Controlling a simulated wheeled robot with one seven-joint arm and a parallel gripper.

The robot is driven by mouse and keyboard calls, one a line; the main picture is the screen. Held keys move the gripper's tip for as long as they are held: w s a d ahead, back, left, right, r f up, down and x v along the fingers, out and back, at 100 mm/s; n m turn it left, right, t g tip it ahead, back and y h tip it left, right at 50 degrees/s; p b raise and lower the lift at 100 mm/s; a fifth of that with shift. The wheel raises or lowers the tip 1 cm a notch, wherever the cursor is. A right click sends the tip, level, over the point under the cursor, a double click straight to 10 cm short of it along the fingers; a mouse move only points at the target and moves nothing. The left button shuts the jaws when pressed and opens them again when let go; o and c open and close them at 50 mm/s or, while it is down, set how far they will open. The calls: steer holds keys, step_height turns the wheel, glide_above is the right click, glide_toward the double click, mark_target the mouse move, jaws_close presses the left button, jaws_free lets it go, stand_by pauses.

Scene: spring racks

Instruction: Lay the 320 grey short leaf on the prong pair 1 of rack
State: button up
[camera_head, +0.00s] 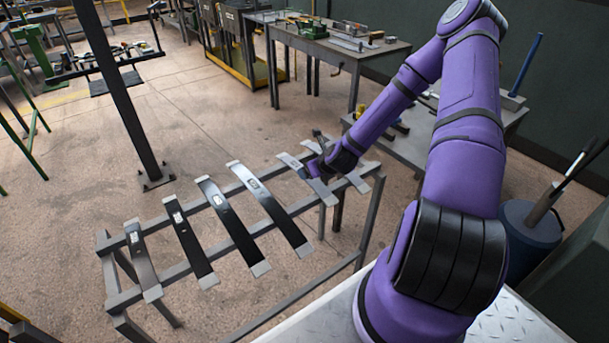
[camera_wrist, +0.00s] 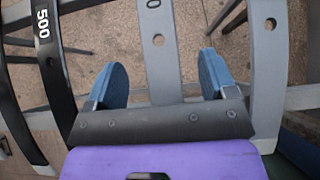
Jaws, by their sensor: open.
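A grey leaf (camera_head: 322,191) lies across the two rails of the rack (camera_head: 166,271), under my gripper (camera_head: 318,168). In the wrist view the same leaf (camera_wrist: 158,62) runs between the two blue fingers of my gripper (camera_wrist: 163,82), with a gap on each side. The fingers are apart and hold nothing. Only a "0" of its mark shows at the top edge, so I cannot read whether it is the 320. A hole shows in the leaf. Prong pair 1 cannot be made out.
A black leaf marked 500 (camera_wrist: 54,62) lies left of my gripper, and another grey leaf (camera_wrist: 268,60) lies close on the right. Several darker leaves (camera_head: 190,243) lie along the rack to the left. A dark post (camera_head: 125,95) stands behind the rack. A workbench (camera_head: 345,52) stands farther back.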

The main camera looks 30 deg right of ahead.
steer(key=shift+x, duration=2.95)
steer(key=shift+s, duration=0.1)
jaws_close()
